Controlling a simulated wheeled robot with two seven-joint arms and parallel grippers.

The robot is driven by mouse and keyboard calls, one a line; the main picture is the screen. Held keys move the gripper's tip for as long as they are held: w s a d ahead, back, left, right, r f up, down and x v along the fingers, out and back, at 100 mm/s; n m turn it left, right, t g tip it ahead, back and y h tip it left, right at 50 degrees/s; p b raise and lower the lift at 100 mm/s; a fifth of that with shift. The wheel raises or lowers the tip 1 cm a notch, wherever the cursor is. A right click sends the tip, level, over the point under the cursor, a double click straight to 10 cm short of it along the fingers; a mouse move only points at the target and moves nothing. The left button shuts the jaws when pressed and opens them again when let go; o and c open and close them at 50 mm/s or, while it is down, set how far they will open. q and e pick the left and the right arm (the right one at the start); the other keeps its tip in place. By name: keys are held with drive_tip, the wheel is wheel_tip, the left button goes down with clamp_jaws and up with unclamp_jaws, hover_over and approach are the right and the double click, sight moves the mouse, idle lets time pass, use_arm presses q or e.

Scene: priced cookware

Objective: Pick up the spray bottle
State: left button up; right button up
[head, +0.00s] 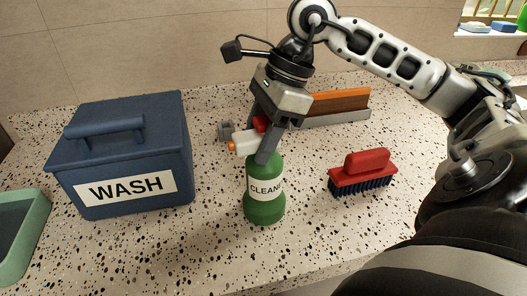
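The spray bottle (265,195) stands upright on the speckled counter in the middle of the head view. It has a green body, a white label with the partly covered word "CLEAN", a white and red spray head, and an orange nozzle tip pointing left. My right gripper (260,140) reaches down from above, with its fingers at the spray head and neck. One finger passes in front of the neck and hides part of the head. Whether the fingers press on the bottle or only straddle it does not show. My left gripper is not in view.
A blue lidded box (125,160) marked "WASH" stands to the left. A green tray (38,235) is at the left edge. A red brush (362,172) with dark bristles lies to the right. A brown and grey bar-shaped object (340,106) lies behind. The counter in front is clear.

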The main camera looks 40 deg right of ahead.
clamp_jaws()
drive_tip(key=shift+r, duration=0.2)
